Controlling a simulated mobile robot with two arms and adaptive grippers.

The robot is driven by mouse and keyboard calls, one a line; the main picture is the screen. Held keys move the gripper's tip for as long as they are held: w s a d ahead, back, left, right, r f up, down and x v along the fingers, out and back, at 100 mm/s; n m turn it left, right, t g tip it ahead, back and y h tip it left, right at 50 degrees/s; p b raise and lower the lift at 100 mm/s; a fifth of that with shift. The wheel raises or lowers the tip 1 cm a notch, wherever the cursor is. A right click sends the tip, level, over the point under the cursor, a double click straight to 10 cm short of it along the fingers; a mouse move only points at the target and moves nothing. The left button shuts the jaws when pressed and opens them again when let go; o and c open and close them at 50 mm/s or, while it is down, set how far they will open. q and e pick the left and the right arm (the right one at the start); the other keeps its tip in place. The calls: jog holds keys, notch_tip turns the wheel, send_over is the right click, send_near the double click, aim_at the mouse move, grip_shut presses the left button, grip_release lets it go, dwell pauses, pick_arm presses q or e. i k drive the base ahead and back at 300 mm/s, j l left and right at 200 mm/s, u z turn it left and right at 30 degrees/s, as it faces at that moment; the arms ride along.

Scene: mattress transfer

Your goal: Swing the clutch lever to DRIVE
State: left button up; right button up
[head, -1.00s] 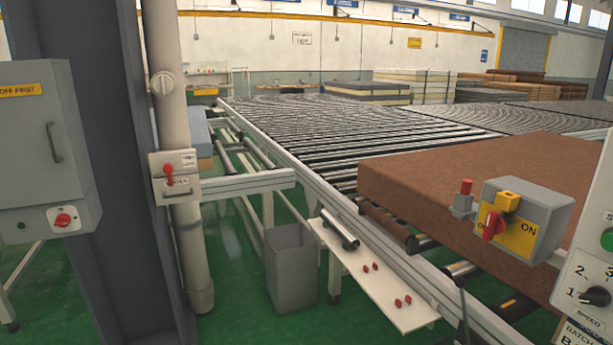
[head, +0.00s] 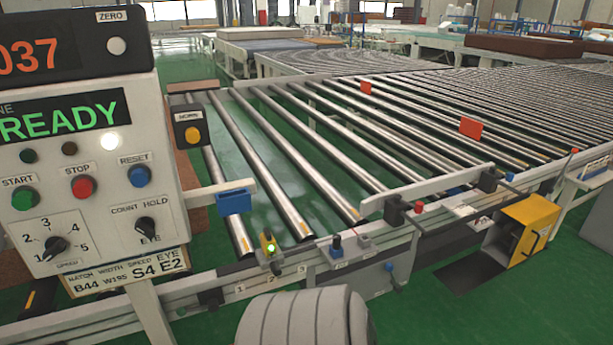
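I cannot read any CLUTCH or DRIVE label, so I cannot tell which part is the clutch lever. A black handle (head: 395,211) sits on the near side of the roller conveyor, right of centre, with a small red knob (head: 418,207) beside it. A blue-topped control (head: 337,243) stands on the near rail, to the left of that handle. A thin red-tipped stick (head: 574,153) rises at the far right. Neither of my grippers is in the head view.
A control panel (head: 88,170) reading READY fills the left. The roller conveyor (head: 290,165) spans the middle, with red flags (head: 471,128) on it. A yellow box (head: 527,232) stands by a dark floor mat (head: 470,272). A grey ribbed shape (head: 300,322) blocks the bottom centre. Green floor is open at lower right.

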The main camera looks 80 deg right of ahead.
aim_at(389, 267)
jog(key=z, duration=3.35)
